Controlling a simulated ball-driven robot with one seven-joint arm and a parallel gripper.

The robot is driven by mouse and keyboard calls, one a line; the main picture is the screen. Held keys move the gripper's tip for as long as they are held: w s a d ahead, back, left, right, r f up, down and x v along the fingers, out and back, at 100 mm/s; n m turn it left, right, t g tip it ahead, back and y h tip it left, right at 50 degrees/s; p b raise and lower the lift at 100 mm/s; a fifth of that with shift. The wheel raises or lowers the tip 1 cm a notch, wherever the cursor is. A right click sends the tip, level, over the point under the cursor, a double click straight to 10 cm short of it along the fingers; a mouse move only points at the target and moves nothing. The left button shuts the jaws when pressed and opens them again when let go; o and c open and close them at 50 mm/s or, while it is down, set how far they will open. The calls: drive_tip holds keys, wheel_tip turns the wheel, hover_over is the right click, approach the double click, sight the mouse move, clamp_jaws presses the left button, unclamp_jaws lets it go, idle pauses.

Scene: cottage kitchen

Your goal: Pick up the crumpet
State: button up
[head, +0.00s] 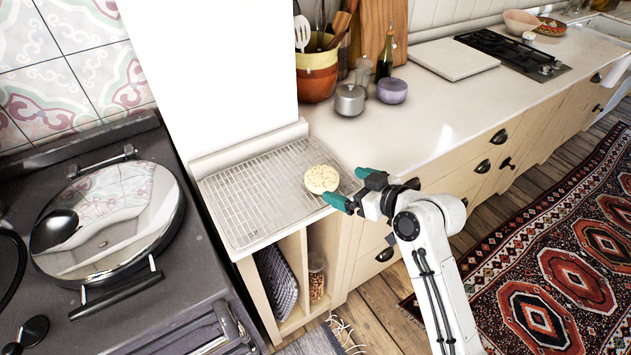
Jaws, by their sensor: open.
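The crumpet (321,179) is a pale round disc with small brown specks. It lies near the right end of a wire rack (245,200) on the counter, in the head view. My gripper (349,188) has teal fingers and is open and empty. In the picture it is just right of the crumpet, with its fingertips pointing left towards it. I cannot tell its exact height above the rack. The crumpet is fully visible and does not appear to be between the fingers.
A dark range cooker with a shiny round lid (108,220) stands at the left. The counter (440,120) to the right is mostly clear.

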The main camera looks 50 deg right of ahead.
sight(324, 178)
drive_tip(key=shift+p+x, duration=0.85)
drive_tip(key=shift+x, duration=2.85)
drive_tip(key=shift+a+r, duration=0.1)
drive_tip(key=c, duration=0.6)
